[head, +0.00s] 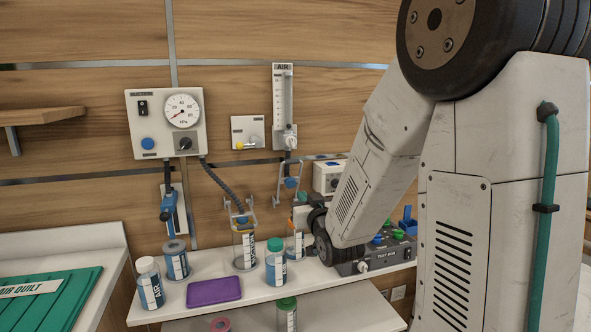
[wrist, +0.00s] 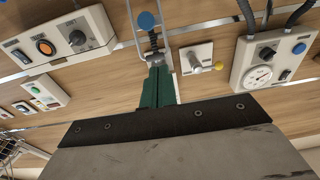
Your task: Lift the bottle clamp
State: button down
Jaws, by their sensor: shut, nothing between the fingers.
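Two wire frames with blue knobs look like bottle clamps; I cannot tell which one the task names. One hangs on the wall below the flowmeter (head: 283,95), its blue knob (head: 291,183) at the middle. A like frame, with its blue knob (wrist: 147,20), shows at the top of the wrist view. The other wire frame (head: 241,219) sits over a clear bottle (head: 244,252) on the shelf. My gripper (wrist: 157,72) has green fingers, shut and empty, pointing at the spring-like stem below the knob in the wrist view. Contact cannot be told. In the head view my arm hides most of my gripper.
On the shelf (head: 262,292) stand several labelled bottles, such as a green-capped one (head: 276,266), and a purple pad (head: 213,291). A box with green knobs (head: 378,253) stands by my wrist. A suction regulator (head: 166,123) with hose hangs on the wall. A green quilt (head: 45,300) lies left.

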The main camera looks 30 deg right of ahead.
jog(key=d+t+h, duration=0.1)
jog(key=d+t, duration=0.1)
send_near(293, 163)
jog(key=x, duration=0.6)
jog(key=shift+w+d, duration=0.15)
jog(key=shift+w, duration=0.15)
jog(key=shift+w+r, duration=0.1)
jog(key=x, duration=0.2)
jog(key=r+x, duration=0.1)
jog(key=x, duration=0.1)
jog(key=shift+w+r, duration=0.35)
jog(key=shift+r, duration=0.1)
